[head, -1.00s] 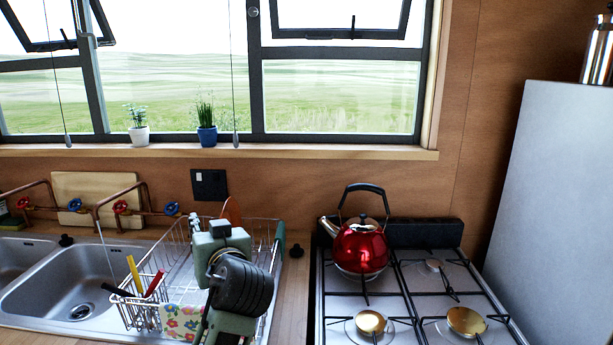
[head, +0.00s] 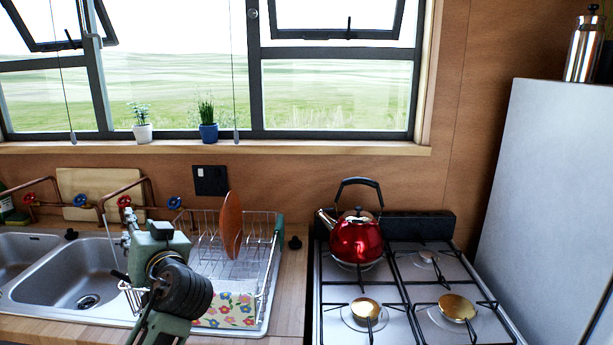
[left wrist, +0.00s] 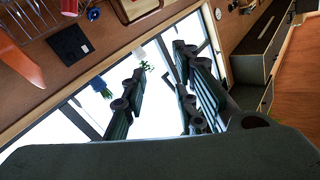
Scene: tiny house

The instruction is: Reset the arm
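My left arm, green and black, rises from the bottom of the head view in front of the dish rack (head: 268,285) and hides part of it. In the left wrist view my left gripper (left wrist: 160,78) has its dark green fingers spread, with the bright window between them. It is open and holds nothing. The fingers are not clear in the head view. My right gripper is in neither view.
A red kettle (head: 356,240) stands on the gas stove (head: 385,290). A brown plate (head: 231,225) stands in the rack. The sink (head: 75,275) is at left, a tall grey cabinet (head: 550,200) at right. Potted plants (head: 208,130) line the windowsill.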

